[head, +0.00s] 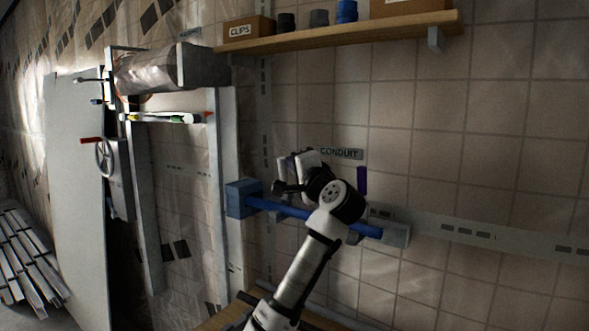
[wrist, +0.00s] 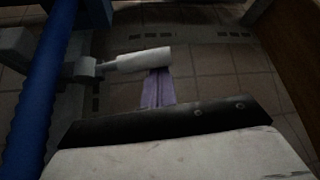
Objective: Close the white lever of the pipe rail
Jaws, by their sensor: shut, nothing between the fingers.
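The white lever (wrist: 140,62) shows in the wrist view as a short white cylinder on a pale pivot beside the blue pipe (wrist: 42,100). It points sideways, away from the pipe, just beyond my gripper (wrist: 165,122). My gripper is shut and empty; a small gap appears to separate it from the lever. In the head view, the blue pipe (head: 290,211) runs along the wall from a blue box (head: 243,198). My gripper (head: 306,160) is above the pipe there, near the wall. My arm hides part of the pipe, and I cannot make out the lever clearly.
A purple strip (wrist: 158,88) lies behind the lever. A grey wall rail (head: 480,236) carries the pipe, below a CONDUIT label (head: 342,153). A wooden shelf (head: 340,32) with a CLIPS box (head: 248,29) is above. The tiled wall to the right is mostly clear.

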